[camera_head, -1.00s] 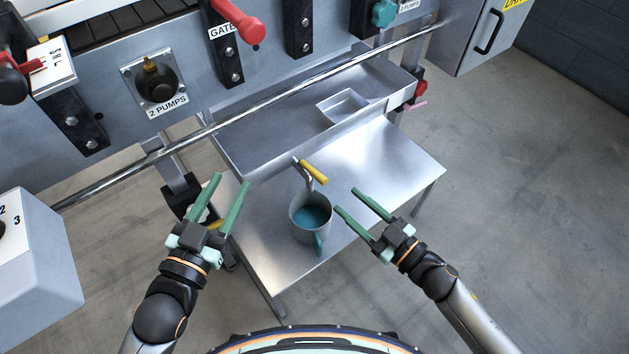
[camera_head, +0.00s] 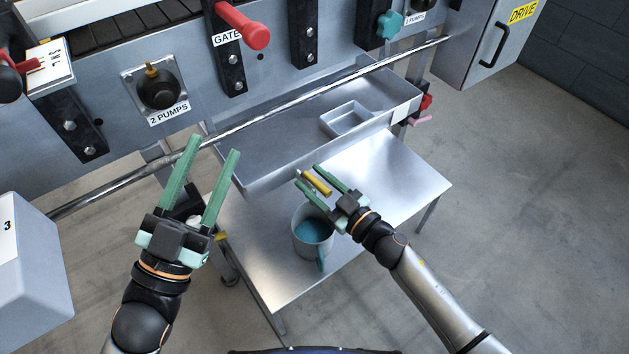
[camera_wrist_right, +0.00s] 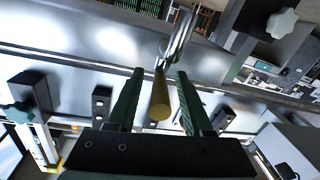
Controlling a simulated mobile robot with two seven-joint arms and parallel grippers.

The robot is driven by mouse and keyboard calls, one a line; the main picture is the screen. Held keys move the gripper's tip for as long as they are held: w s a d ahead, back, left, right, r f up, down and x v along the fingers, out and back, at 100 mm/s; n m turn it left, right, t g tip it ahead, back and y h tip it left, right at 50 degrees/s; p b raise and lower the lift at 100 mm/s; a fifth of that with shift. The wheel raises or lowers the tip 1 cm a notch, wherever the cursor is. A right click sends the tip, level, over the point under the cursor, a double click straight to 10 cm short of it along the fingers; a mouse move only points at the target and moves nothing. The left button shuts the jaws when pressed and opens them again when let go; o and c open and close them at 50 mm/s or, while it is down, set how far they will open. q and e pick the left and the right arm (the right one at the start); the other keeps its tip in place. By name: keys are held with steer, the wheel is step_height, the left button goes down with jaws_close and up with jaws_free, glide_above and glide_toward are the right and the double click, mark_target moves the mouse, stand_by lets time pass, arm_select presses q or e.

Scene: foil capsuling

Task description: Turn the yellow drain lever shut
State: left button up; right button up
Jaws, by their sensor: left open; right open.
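The yellow drain lever (camera_head: 317,183) sits on a metal spout at the front of the sheet-metal tray, above a grey mug (camera_head: 312,236) holding blue liquid. My right gripper (camera_head: 307,176) is open at the lever. In the right wrist view the yellow lever (camera_wrist_right: 160,98) lies between the two green fingers of my right gripper (camera_wrist_right: 158,78), with gaps showing on both sides. The metal spout (camera_wrist_right: 177,38) shows beyond it. My left gripper (camera_head: 215,145) is open and empty, left of the tray and near the rail.
The tray (camera_head: 240,180) has a small square box (camera_head: 347,118) in it. A steel table (camera_head: 400,190) stands beneath. A long metal rail (camera_head: 290,97) crosses in front of the machine panel with its red gate handle (camera_head: 243,27).

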steer(key=shift+c, duration=0.3)
steer(key=c, duration=0.7)
jaws_close()
steer(key=shift+w+d, duration=0.15)
